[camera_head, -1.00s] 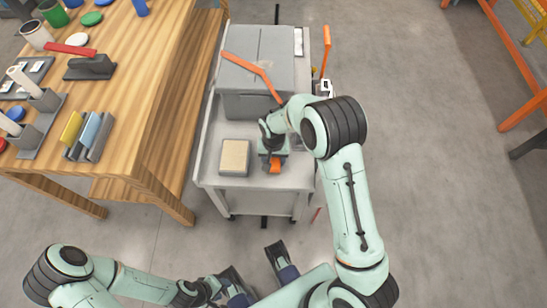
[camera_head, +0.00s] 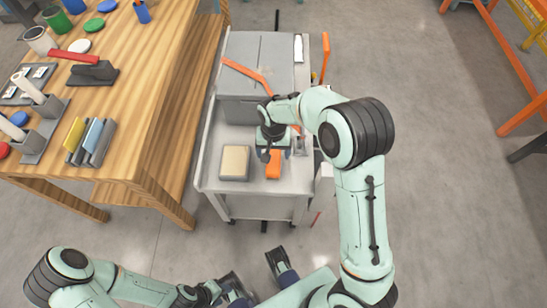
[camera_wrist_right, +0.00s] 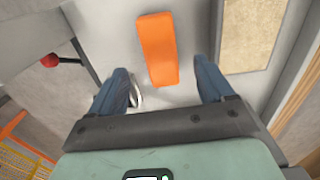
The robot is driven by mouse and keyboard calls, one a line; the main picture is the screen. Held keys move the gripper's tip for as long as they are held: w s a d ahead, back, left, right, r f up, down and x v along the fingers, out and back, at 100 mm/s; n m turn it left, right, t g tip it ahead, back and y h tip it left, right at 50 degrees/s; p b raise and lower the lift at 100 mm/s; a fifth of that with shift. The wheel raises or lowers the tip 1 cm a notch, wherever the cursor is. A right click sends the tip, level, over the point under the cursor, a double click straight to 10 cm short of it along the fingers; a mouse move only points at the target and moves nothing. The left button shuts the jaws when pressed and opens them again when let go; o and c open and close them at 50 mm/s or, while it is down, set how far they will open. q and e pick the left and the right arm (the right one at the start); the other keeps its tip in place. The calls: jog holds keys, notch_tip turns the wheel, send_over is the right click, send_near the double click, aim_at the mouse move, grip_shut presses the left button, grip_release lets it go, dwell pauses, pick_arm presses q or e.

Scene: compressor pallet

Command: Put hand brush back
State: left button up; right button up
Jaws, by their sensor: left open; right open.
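An orange block-shaped piece (camera_head: 273,165), which I take to be the hand brush, lies on the grey cart's top (camera_head: 210,180). No bristles show. My right gripper (camera_head: 273,150) is just behind it, open and empty. In the right wrist view the orange piece (camera_wrist_right: 158,48) lies just beyond the two blue fingertips, in line with the gap between them and apart from both fingers. My left gripper (camera_head: 258,277) is open and empty at the bottom, well in front of the cart.
A beige-topped grey block (camera_head: 235,160) lies left of the orange piece. A grey box (camera_head: 255,55) with a bent orange bar (camera_head: 245,72) stands behind. The wooden bench (camera_head: 160,80) at left holds several tools and cups.

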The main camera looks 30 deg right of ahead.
aim_at(273, 161)
pick_arm(q)
jog(key=shift+r, duration=0.2)
pick_arm(e)
jog(key=shift+r, duration=1.75)
